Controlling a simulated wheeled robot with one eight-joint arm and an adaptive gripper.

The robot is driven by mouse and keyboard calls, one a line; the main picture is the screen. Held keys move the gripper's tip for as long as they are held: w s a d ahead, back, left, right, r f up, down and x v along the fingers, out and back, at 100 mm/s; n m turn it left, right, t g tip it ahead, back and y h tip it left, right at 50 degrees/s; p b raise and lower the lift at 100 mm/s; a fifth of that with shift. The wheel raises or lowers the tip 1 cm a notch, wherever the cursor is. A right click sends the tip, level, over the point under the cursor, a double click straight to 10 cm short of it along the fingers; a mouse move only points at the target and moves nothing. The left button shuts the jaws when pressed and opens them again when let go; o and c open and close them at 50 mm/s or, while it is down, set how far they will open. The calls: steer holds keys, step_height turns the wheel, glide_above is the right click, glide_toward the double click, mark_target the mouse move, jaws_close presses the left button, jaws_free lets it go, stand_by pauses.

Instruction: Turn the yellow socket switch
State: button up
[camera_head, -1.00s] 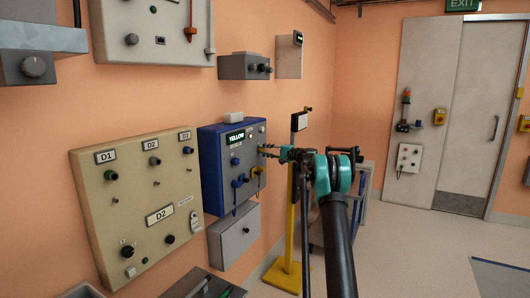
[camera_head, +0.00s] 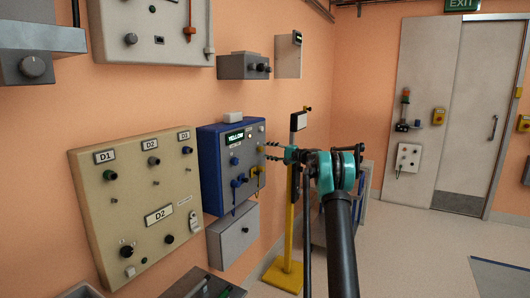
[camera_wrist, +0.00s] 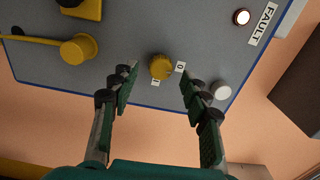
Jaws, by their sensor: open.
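The yellow switch (camera_wrist: 161,67) is a small round knob on a grey panel face (camera_wrist: 200,45). A "0" label is at its right and another small label, likely "I", just below it. My gripper (camera_wrist: 158,75) is open, with one finger on each side of the knob in the wrist view. A gap shows on both sides; I cannot tell the depth between fingertips and panel. In the head view my gripper (camera_head: 267,150) is at the right edge of the blue-sided box (camera_head: 212,170) with a "YELLOW" display (camera_head: 235,138). The knob is not clear there.
A white button (camera_wrist: 221,90) is right of the knob, a FAULT lamp (camera_wrist: 241,17) above. A yellow stand (camera_head: 284,274) is behind the arm.

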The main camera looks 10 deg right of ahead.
steer(key=v, duration=0.9)
steer(key=shift+s+d, duration=0.1)
steer(key=shift+d, duration=0.05)
steer(key=s+a+f+n+g+h, duration=0.1)
steer(key=s+a+f+g+h, duration=0.2)
steer(key=s, duration=0.6)
steer(key=s+a+f+n+h, duration=0.1)
steer(key=s+a+f, duration=0.35)
steer(key=s, duration=0.45)
steer(key=s+a+f+n+g+h, duration=0.25)
steer(key=s+a, duration=0.25)
steer(key=s, duration=0.5)
steer(key=s+d+f+h, duration=0.2)
steer(key=s+f, duration=0.3)
steer(key=s, duration=0.6)
steer(key=s+d+f+n+h, duration=0.1)
steer(key=s+f, duration=0.5)
steer(key=s, duration=0.6)
steer(key=s+d+f+n+h, duration=0.1)
steer(key=s+d+f+h, duration=0.2)
steer(key=s, duration=0.8)
step_height(320, 180, down, 2)
steer(key=shift+s+d+f+g+h, duration=0.25)
steer(key=shift+g+h, duration=0.2)
steer(key=shift+h, duration=0.6)
